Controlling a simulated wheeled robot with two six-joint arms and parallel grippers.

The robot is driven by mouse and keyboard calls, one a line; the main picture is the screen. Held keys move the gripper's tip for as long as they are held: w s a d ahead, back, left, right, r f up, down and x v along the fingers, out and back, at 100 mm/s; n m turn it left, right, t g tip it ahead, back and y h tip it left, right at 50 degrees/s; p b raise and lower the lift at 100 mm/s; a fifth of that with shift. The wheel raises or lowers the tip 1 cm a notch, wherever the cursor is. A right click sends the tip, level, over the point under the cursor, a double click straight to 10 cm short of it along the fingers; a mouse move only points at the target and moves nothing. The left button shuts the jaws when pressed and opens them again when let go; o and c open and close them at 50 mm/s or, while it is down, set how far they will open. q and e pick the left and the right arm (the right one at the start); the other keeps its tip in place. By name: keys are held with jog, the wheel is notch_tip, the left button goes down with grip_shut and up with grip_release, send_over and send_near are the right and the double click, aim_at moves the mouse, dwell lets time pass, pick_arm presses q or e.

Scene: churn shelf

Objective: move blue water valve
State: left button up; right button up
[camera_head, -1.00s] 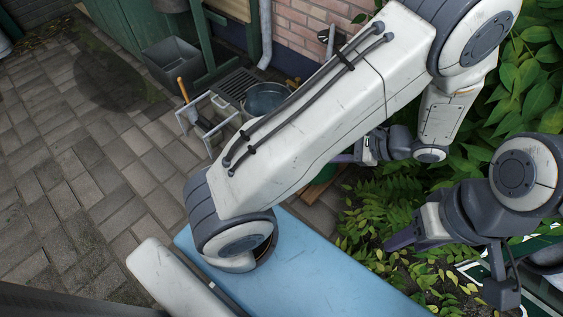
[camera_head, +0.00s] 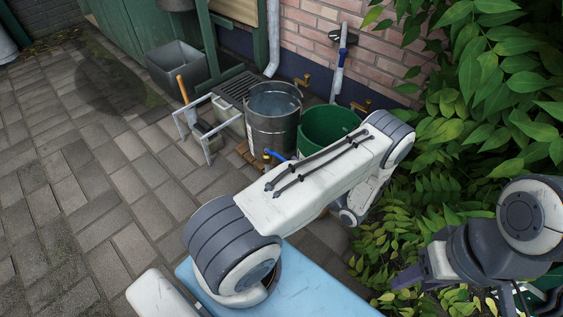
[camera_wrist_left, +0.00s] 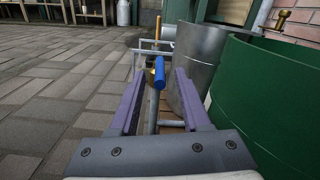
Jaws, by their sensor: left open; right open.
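The blue water valve (camera_head: 276,155) has a blue lever on a brass body, low in front of the metal bucket. In the left wrist view the blue lever (camera_wrist_left: 161,72) appears ahead, between the purple fingers of my left gripper (camera_wrist_left: 158,86). The left fingers are spread, with visible gaps on both sides of the lever; I cannot tell how far it is from the tips. My left arm hides its gripper in the head view. My right gripper (camera_head: 408,277) is at the lower right, over the plants and away from the valve; its fingers are partly hidden.
A metal bucket (camera_head: 272,125) and a green tub (camera_head: 322,129) stand against the brick wall (camera_head: 310,60). A white frame (camera_head: 203,125) and a grey bin (camera_head: 175,67) are left of them. Leafy plants (camera_head: 490,80) crowd the right. Paving (camera_head: 85,200) is open at left.

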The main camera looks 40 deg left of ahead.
aim_at(277, 154)
pick_arm(q)
jog(key=a+b, duration=0.1)
jog(key=a, duration=0.3)
jog(key=shift+w+a+f, duration=0.15)
jog(key=shift+a+b, duration=0.4)
jog(key=shift+a, duration=0.15)
grip_shut()
jog(key=shift+w, duration=0.1)
dwell(0.7)
